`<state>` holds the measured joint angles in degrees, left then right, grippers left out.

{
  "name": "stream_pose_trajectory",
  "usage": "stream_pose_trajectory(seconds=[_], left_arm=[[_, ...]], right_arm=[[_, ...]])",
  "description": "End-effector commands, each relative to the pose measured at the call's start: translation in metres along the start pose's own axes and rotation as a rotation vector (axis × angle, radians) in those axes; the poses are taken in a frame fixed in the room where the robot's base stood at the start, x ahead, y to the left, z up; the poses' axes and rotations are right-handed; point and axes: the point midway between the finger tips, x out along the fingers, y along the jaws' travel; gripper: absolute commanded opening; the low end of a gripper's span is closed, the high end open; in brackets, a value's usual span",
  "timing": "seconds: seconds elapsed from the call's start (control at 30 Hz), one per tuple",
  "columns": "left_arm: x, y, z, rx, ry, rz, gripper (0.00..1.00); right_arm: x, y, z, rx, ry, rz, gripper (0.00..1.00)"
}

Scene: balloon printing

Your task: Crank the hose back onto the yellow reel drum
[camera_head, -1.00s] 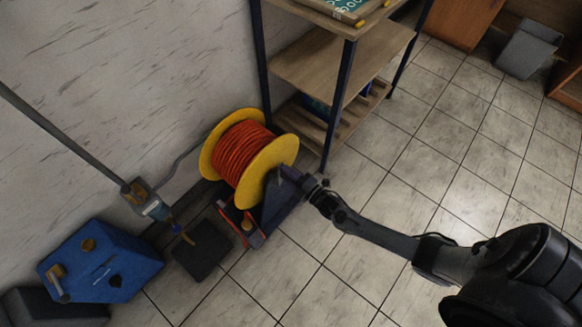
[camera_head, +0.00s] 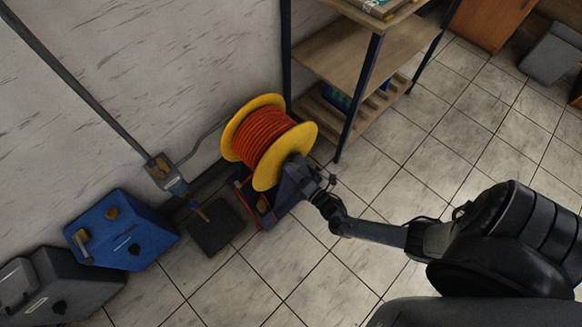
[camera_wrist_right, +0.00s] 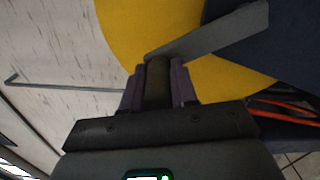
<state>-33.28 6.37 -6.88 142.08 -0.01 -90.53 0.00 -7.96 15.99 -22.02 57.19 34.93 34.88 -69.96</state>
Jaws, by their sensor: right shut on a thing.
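The yellow reel drum (camera_head: 285,155) stands on the floor by the wall, with the orange-red hose (camera_head: 262,138) wound around it between its two yellow flanges. My right gripper (camera_head: 305,172) is at the near flange's outer side. In the right wrist view the gripper (camera_wrist_right: 158,85) is shut on the dark crank handle (camera_wrist_right: 157,75), and the grey crank arm (camera_wrist_right: 215,36) runs from it up to the right in front of the yellow flange (camera_wrist_right: 145,25). My left gripper is not in view.
A shelf rack (camera_head: 375,50) stands just behind the reel. A pipe with a valve (camera_head: 165,172) runs along the wall. Tiled floor in front is clear.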

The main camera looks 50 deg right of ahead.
Motion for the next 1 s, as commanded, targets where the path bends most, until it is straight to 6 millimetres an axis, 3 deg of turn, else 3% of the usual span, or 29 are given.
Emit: stream_pose_trajectory(seconds=[0.43, 0.47, 0.6, 1.0], left_arm=[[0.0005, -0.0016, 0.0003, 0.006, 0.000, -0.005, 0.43], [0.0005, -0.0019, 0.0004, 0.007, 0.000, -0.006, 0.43], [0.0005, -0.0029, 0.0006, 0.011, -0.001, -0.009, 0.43], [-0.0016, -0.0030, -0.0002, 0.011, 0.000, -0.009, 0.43]], right_arm=[[-0.0021, -0.0031, -0.0020, 0.006, 0.002, -0.006, 0.00], [-0.0021, -0.0031, -0.0020, 0.006, 0.002, -0.006, 0.29], [-0.0020, -0.0029, -0.0016, 0.005, 0.001, -0.005, 0.51], [-0.0057, -0.0017, -0.0005, 0.003, -0.001, -0.005, 0.53]])
